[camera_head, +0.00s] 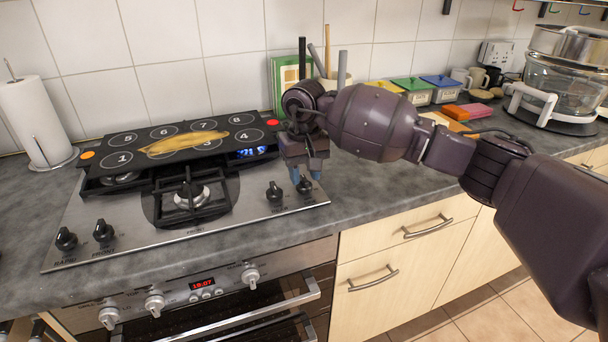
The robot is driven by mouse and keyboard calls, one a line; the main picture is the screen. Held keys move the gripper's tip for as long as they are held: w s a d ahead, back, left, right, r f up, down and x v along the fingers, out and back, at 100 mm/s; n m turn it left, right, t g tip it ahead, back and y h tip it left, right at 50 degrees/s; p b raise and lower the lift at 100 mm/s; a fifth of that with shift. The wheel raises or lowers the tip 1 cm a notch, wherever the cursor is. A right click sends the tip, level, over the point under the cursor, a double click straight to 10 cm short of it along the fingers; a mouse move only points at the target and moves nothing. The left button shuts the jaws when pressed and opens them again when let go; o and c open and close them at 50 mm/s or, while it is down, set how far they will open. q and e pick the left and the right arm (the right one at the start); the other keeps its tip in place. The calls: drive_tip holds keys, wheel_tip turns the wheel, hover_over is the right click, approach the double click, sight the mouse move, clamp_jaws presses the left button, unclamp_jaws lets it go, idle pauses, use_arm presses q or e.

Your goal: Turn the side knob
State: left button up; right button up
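The black hob knobs sit on the steel hob: a far-right knob (304,185), one beside it (274,192), and two at the left, an outer one (66,238) and an inner one (103,231). My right gripper (305,176) points down just above the far-right knob. Its two bluish fingertips are apart with a gap between them, and nothing shows held. Whether the tips touch the knob I cannot tell. The oven below has silver knobs at the left (109,317), centre (155,304) and right (250,276). My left gripper does not show.
A black numbered panel (120,140) lies across the back of the hob, with a yellowish flat item (185,142) on it. A paper towel roll (37,122) stands at the left. A green-framed box (284,78) stands behind my gripper. The grey worktop (365,195) right of the hob is clear.

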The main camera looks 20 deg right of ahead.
drive_tip(key=shift+f, duration=0.35)
clamp_jaws()
